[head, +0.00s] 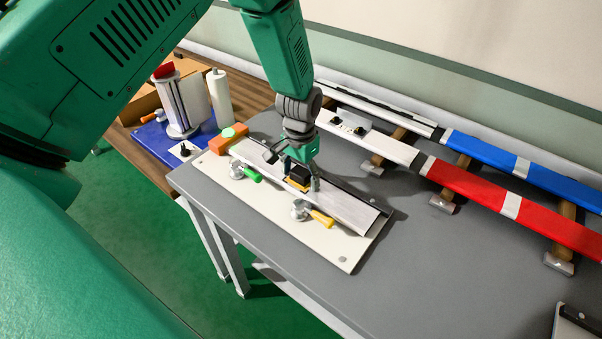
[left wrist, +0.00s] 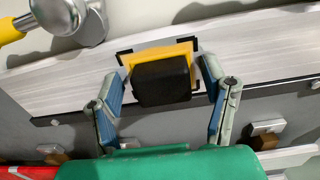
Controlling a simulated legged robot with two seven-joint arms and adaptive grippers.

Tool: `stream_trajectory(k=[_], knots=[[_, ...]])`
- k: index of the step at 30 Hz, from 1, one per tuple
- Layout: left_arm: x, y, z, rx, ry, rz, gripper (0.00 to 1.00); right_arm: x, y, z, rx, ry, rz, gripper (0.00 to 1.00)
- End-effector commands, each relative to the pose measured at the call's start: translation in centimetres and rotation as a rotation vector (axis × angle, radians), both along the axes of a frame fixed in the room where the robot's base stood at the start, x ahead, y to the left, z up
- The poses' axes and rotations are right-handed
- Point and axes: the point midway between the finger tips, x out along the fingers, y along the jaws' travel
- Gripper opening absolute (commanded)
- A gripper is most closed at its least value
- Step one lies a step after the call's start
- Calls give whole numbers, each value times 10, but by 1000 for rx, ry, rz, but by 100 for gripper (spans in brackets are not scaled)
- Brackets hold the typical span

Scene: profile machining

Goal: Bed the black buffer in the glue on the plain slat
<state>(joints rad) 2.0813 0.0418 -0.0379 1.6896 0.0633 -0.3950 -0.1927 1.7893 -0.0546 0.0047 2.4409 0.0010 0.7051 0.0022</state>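The plain slat (head: 335,205) is a pale, grey-streaked bar lying on a white board. The black buffer (left wrist: 162,83) is a dark block over a yellow patch (left wrist: 158,51) on the slat, inside black corner marks. Whether it touches the slat is hard to tell. In the head view the buffer (head: 298,171) is partly hidden by my left gripper (head: 300,165). In the left wrist view that gripper (left wrist: 165,72) has its fingers apart on both sides of the buffer, with small gaps showing. My right gripper is not in view.
Toggle clamps with a green handle (head: 252,175) and a yellow handle (head: 321,217) stand along the slat's near edge. An orange block (head: 228,141) sits at its far left end. Red (head: 480,194) and blue (head: 525,170) covered bars lie to the right. The grey table front is clear.

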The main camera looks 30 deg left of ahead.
Motion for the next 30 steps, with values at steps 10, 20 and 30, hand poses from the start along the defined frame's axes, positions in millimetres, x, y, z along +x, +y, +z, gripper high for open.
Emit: stream_trajectory(k=[10,20,30], knots=[[1,1,13,1,-5,1,67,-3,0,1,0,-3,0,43],[3,2,80,1,-4,1,67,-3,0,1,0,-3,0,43],[3,2,117,1,0,0,67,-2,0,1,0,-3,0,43]])
